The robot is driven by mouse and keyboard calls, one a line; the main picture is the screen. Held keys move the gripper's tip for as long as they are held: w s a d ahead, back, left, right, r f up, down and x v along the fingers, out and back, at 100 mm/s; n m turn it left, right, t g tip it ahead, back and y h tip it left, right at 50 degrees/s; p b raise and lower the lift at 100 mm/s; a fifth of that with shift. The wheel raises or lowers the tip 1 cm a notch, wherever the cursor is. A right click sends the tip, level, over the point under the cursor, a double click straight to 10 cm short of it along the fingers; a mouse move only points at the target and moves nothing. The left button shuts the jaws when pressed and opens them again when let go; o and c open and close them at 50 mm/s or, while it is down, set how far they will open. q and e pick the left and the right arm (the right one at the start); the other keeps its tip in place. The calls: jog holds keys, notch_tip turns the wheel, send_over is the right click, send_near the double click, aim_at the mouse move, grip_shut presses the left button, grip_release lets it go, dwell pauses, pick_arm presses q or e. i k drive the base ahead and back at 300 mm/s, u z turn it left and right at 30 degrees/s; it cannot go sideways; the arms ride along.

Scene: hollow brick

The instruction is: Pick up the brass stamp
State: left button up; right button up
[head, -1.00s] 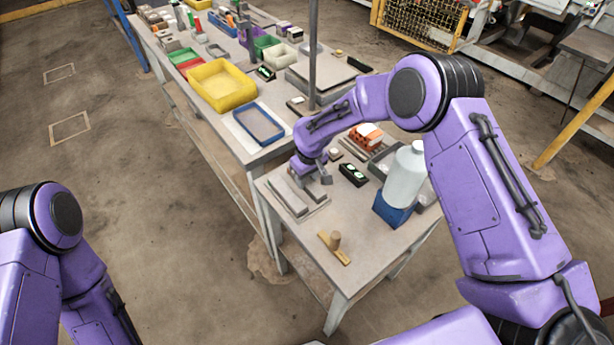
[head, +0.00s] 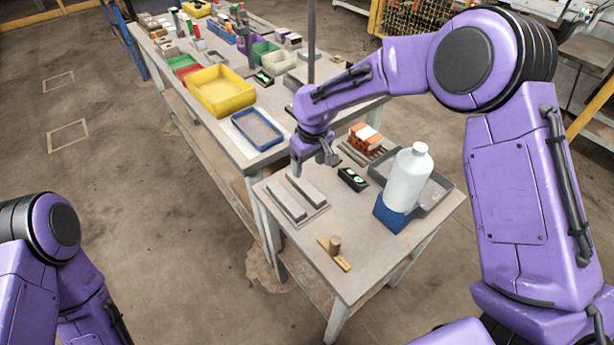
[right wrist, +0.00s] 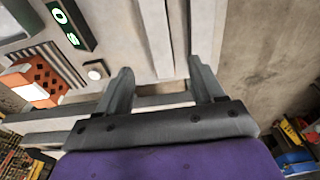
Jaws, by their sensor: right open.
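What looks like the brass stamp, a yellow bar with a brown upright cylinder (head: 335,247), lies near the front of the small table in the head view. My right gripper (head: 315,163) is open and empty at the back left of that table, well behind the stamp and above the tabletop beyond two grey bars. In the right wrist view its two fingers (right wrist: 163,88) are apart with nothing between them. The stamp does not show in that view. My left gripper is out of view; only my left arm's links show at lower left.
On the small table (head: 372,268) are grey bars (head: 305,190) on a plate, a black device (head: 352,179), a red hollow brick (head: 366,137), and a white bottle (head: 408,175) at a blue block (head: 391,212). The tabletop around the stamp is clear. A long bench with trays (head: 221,91) stands behind.

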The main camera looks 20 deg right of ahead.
aim_at(333, 248)
jog(key=k, duration=1)
